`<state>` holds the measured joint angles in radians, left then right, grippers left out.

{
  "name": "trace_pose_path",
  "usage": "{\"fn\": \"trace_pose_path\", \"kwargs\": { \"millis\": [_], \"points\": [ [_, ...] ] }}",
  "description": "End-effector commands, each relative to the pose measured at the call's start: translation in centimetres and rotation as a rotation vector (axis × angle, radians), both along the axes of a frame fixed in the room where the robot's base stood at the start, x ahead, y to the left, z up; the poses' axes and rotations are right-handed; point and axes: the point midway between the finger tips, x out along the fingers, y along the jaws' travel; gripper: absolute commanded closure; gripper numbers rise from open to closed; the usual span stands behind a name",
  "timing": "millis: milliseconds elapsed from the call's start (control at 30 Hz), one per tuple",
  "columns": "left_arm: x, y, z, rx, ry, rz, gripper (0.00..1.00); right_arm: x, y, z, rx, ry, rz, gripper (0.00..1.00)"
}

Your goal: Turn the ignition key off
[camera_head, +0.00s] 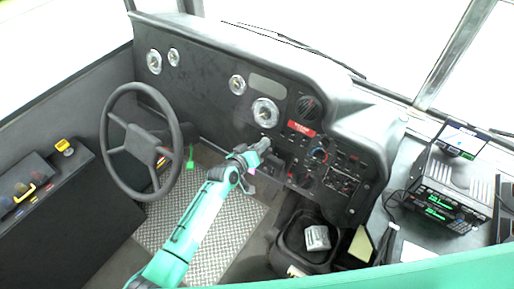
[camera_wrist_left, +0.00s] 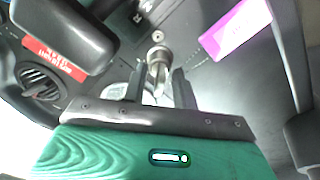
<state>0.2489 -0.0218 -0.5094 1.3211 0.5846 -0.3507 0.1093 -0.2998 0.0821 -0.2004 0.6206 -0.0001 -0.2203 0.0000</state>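The ignition key (camera_wrist_left: 158,72) is a small metal key standing in a round lock (camera_wrist_left: 157,52) on the dark dashboard in the left wrist view. My left gripper (camera_head: 264,146) reaches up to the dashboard, right of the steering wheel, in the head view. In the left wrist view the two dark fingers of my left gripper (camera_wrist_left: 158,82) stand apart, one on each side of the key, with gaps visible beside it. The key is hidden behind the gripper in the head view. My right gripper is not in view.
The steering wheel (camera_head: 144,143) is left of my arm. A purple tag (camera_wrist_left: 237,30) is near the lock; a green tag (camera_head: 190,157) hangs by the wheel. The dashboard's switch panel (camera_head: 325,160) and a bin (camera_head: 306,240) are to the right.

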Motion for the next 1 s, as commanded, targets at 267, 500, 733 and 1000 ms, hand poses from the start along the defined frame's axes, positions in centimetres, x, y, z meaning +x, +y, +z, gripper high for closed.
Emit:
{"fn": "trace_pose_path", "kwargs": {
  "millis": [267, 500, 733, 1000],
  "points": [
    [-0.7, 0.6, 0.4, -0.001, -0.002, 0.000, 0.71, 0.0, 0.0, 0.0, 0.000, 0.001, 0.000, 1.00],
    [-3.6, 2.8, 1.4, 0.000, -0.001, 0.000, 0.71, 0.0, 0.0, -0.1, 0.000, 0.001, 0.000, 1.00],
    [-6.7, 5.3, 2.8, 0.001, -0.001, 0.000, 0.71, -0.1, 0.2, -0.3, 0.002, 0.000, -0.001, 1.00],
    [-9.5, 7.6, 4.0, 0.001, 0.000, 0.000, 0.71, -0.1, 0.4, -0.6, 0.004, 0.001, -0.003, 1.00]
  ]
}}
